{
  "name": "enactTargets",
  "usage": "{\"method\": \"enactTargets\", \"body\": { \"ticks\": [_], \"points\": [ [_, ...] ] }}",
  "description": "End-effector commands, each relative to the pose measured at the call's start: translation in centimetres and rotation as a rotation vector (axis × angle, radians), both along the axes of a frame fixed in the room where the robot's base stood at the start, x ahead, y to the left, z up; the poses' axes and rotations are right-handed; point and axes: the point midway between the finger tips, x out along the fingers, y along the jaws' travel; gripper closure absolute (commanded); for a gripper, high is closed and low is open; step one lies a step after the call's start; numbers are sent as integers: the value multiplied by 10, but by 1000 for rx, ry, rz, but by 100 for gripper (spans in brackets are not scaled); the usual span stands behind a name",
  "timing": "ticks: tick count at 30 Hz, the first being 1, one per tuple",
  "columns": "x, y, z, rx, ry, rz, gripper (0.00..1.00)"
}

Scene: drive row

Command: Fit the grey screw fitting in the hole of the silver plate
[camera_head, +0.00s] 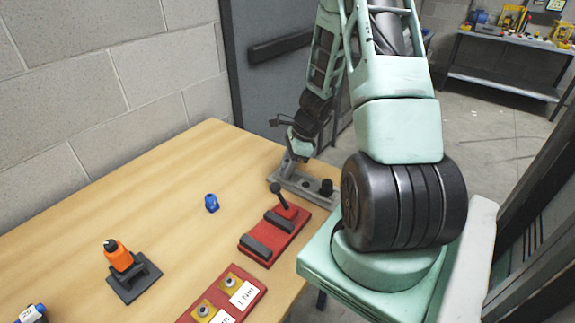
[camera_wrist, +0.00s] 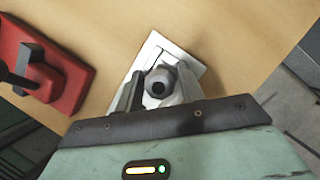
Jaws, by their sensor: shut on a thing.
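My gripper (camera_head: 299,152) is over the silver plate (camera_head: 316,194) at the right edge of the wooden table. In the wrist view, my gripper (camera_wrist: 158,92) is shut on the grey screw fitting (camera_wrist: 157,83), seen end-on with a dark round centre. The silver plate (camera_wrist: 187,62) lies beyond it in that view. The fitting and fingers hide part of the plate, and I cannot tell whether the fitting touches it or sits in a hole. A dark round piece stands at the plate's near right end in the head view.
A red base with a black lever (camera_head: 283,222) stands close to the plate. A blue part (camera_head: 211,203), an orange-and-black device (camera_head: 119,257) and a red board with yellow pads (camera_head: 228,297) are also on the table. The table's back left is clear.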

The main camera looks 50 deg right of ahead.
Motion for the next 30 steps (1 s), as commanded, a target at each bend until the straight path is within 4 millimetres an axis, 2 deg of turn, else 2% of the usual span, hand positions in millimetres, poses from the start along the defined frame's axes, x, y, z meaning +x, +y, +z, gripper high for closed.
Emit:
{"method": "enactTargets", "body": {
  "ticks": [15,16,18,19,30],
  "points": [
    [0,0,-3,0,0,0,84],
    [0,0,-3,0,0,0,59],
    [0,0,-2,0,0,0,39],
    [0,0,-2,0,0,0,36],
    [-1,-1,3,-1,-1,1,36]
  ]
}}
